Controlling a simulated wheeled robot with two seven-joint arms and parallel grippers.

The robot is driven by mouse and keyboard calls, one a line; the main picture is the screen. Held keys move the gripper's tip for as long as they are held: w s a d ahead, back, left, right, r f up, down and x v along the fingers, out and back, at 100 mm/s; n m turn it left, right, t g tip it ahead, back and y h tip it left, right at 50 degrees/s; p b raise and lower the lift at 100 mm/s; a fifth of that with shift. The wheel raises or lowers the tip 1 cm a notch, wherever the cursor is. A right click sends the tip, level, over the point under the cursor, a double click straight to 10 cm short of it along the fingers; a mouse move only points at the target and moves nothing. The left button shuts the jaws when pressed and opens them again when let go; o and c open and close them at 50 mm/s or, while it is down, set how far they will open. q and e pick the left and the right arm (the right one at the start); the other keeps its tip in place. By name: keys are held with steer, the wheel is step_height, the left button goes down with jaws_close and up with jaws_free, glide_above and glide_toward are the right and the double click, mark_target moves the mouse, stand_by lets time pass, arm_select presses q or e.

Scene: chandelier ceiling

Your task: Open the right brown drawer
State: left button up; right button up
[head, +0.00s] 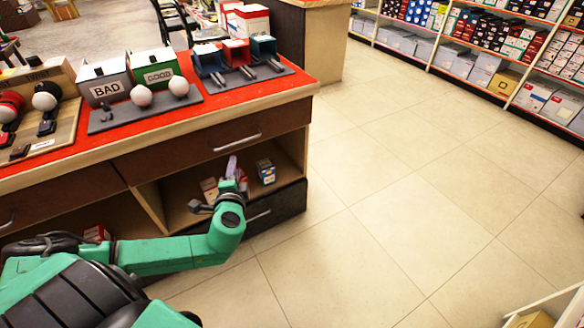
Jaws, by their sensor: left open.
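The right brown drawer (180,145) is a dark brown front under the red counter top, with a silver bar handle (237,143). Its front looks flush with the counter, so it appears shut. My green left arm reaches in from the lower left to the open shelf below this drawer. My left gripper (230,178) is open, below the handle and apart from it. Its fingers are small and partly lost against the shelf items. My right gripper is not in view.
The counter (300,90) carries BAD and GOOD boxes (152,68) and small bins. Tiled floor (400,190) to the right is clear.

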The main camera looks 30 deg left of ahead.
mark_target(237, 144)
arm_select(q)
steer(key=b+x, duration=0.1)
steer(key=x, duration=0.6)
steer(key=b+x, duration=0.1)
steer(key=x, duration=0.7)
steer(key=shift+r, duration=0.2)
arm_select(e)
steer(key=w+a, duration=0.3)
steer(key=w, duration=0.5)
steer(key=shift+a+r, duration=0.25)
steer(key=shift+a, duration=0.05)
arm_select(q)
jaws_close()
